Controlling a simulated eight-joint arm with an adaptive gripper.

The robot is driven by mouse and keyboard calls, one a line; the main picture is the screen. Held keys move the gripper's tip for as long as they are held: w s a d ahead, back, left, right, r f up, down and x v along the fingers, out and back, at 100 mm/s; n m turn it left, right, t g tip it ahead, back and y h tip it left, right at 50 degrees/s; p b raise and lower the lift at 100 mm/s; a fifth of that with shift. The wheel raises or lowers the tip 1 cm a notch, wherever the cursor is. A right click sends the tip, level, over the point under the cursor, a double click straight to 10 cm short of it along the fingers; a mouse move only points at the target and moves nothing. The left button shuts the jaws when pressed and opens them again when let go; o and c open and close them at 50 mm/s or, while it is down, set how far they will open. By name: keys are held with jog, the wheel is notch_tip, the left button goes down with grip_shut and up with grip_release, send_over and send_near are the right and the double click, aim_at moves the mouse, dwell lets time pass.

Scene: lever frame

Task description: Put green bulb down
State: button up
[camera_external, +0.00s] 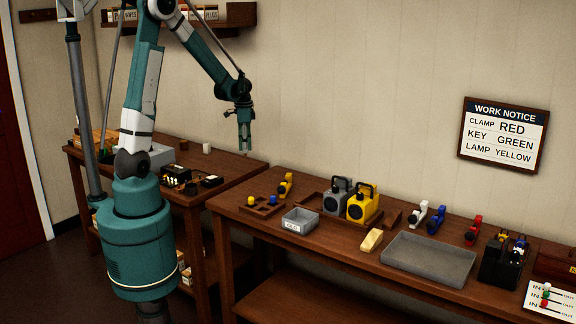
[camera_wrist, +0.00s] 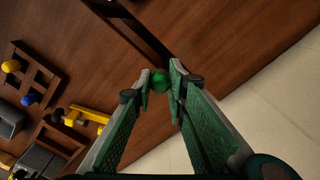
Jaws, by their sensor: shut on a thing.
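The green bulb (camera_wrist: 160,80) is pinched between the fingertips of my gripper (camera_wrist: 160,84) in the wrist view. In the external view my gripper (camera_external: 245,145) hangs pointing down, high above the area between the two tables. The bulb is too small to make out there. A small wooden tray (camera_external: 249,211) with a yellow bulb (camera_external: 252,200) and a blue bulb (camera_external: 273,201) sits at the left end of the right table. In the wrist view this tray (camera_wrist: 40,68) is off to the left, apart from my gripper.
A grey bin (camera_external: 300,222) labelled OLD stands beside the small tray. A yellow clamp (camera_external: 286,185), a grey lamp (camera_external: 338,197) and a yellow lamp (camera_external: 363,204) stand behind. A large grey tray (camera_external: 428,263) lies farther right. A wall notice (camera_external: 503,135) reads LAMP YELLOW.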

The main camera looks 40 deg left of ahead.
jog(key=w+a+n, duration=0.2)
jog(key=a+n, duration=0.4)
jog(key=a, duration=2.1)
jog(key=shift+w+f+n, duration=0.15)
jog(key=shift+f+n, duration=0.15)
jog(key=shift+f, duration=0.15)
jog(key=shift+a, duration=0.1)
jog(key=shift+f, duration=3.1)
jog(key=shift+f, duration=1.9)
jog(key=shift+f, duration=0.15)
